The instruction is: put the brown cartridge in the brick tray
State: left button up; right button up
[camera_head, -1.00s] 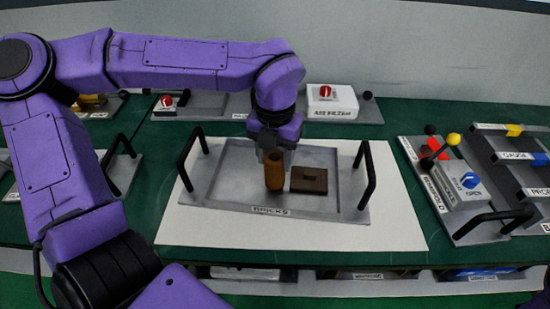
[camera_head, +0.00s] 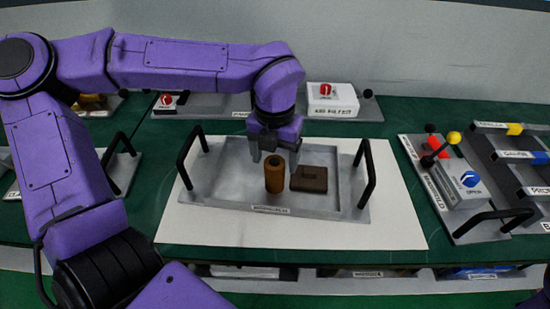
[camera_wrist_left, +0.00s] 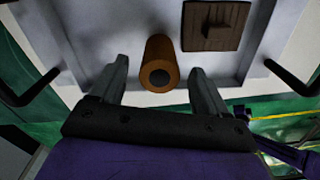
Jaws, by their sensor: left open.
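The brown cartridge (camera_head: 275,172) is an orange-brown cylinder with a dark hole in its top. It stands upright in the grey brick tray (camera_head: 232,159), left of a dark brown brick (camera_head: 309,179). My left gripper (camera_head: 275,158) is open just above and behind the cartridge. In the left wrist view the cartridge (camera_wrist_left: 158,66) is between and ahead of the spread fingers of my left gripper (camera_wrist_left: 162,88), with clear space on both sides. The tray (camera_wrist_left: 128,40) and the dark brick (camera_wrist_left: 213,25) also show there. My right gripper is not in view.
The tray has black handles at its left (camera_head: 186,157) and right (camera_head: 366,172) ends and lies on a white mat (camera_head: 400,225). An air filter box (camera_head: 332,101) stands behind.

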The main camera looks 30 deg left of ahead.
pick_arm(q)
notch_tip(320, 180, up, 11)
